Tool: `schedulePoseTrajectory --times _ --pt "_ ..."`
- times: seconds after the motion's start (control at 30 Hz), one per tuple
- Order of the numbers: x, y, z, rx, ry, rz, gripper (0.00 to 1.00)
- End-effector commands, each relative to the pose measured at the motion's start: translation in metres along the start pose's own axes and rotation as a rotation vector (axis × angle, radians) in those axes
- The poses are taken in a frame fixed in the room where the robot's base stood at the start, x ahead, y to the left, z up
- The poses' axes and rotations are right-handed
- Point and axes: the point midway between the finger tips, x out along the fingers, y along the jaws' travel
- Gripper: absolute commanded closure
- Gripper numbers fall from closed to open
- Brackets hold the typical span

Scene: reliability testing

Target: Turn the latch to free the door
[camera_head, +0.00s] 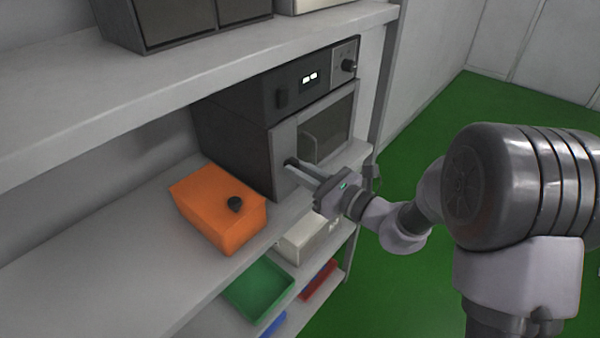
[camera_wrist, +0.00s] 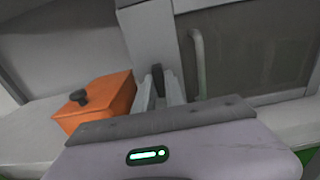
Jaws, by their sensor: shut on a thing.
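The grey oven-like box (camera_head: 235,140) stands on the middle shelf with its door (camera_head: 284,140) closed. The door has a dark window and a light bar handle (camera_head: 308,146), and it also shows in the wrist view (camera_wrist: 245,50). The small dark latch (camera_head: 290,161) is at the door's lower left side. My gripper (camera_head: 294,167) reaches it from the front right and is shut on it. In the wrist view the latch (camera_wrist: 157,74) stands upright between my two fingers, partly hidden by them.
An orange box (camera_head: 212,214) with a black knob (camera_head: 235,204) sits on the shelf (camera_head: 110,265), left of my gripper. A control panel (camera_head: 311,77) is above the door. A green tray (camera_head: 258,288), a red bin (camera_head: 319,285) and a white box (camera_head: 303,238) are below. Green floor (camera_head: 400,185) is clear.

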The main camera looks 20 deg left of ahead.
Motion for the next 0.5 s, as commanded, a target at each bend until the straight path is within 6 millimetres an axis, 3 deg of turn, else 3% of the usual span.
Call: schedulePoseTrajectory --times 0.47,0.5 --pt "-0.0001 0.0003 -0.0007 -0.013 0.002 0.001 1.0" --pt "-0.0001 0.0003 -0.0007 -0.013 0.002 0.001 0.82"
